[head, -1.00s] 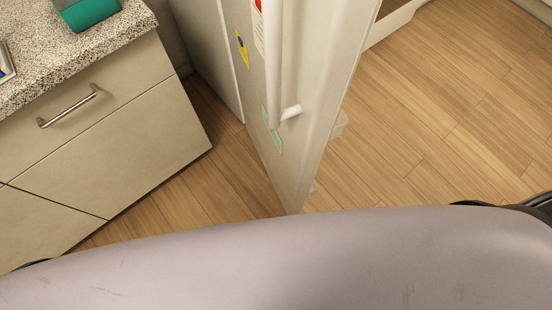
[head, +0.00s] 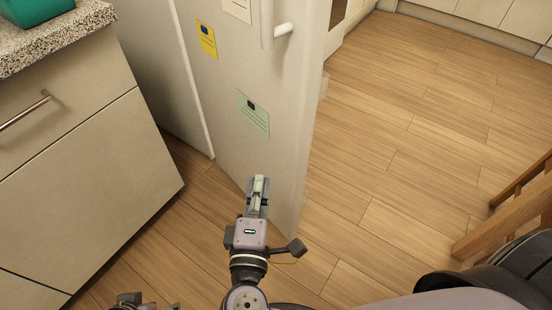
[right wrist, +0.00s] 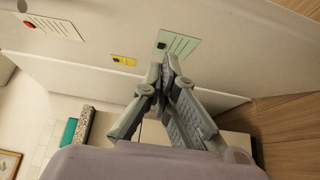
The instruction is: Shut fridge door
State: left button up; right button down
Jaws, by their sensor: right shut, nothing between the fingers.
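The white fridge door (head: 238,65) stands open, swung out into the room, with its outer face toward the left. Its handle (head: 284,29) is at the top of the head view. Paper notes are on this face, and the door also fills the upper part of the right wrist view (right wrist: 215,70). My right gripper (head: 259,182) is shut and empty, in front of the lower part of the outer face, below the green note (head: 253,113). I cannot tell whether its fingertips touch the door. Only a bit of my left gripper (head: 130,301) shows at the bottom edge.
A cabinet with drawers (head: 75,165) and a speckled countertop (head: 92,22) stands to the left, with a teal object (head: 32,10) on top. A wooden chair or stool (head: 505,215) is at the right edge. The wood floor (head: 400,120) right of the door is clear.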

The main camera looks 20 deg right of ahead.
send_near(280, 122)
jog(key=w, duration=0.4)
jog(key=shift+w+d+f, duration=0.1)
jog(key=shift+w+d, duration=0.1)
jog(key=shift+d, duration=0.6)
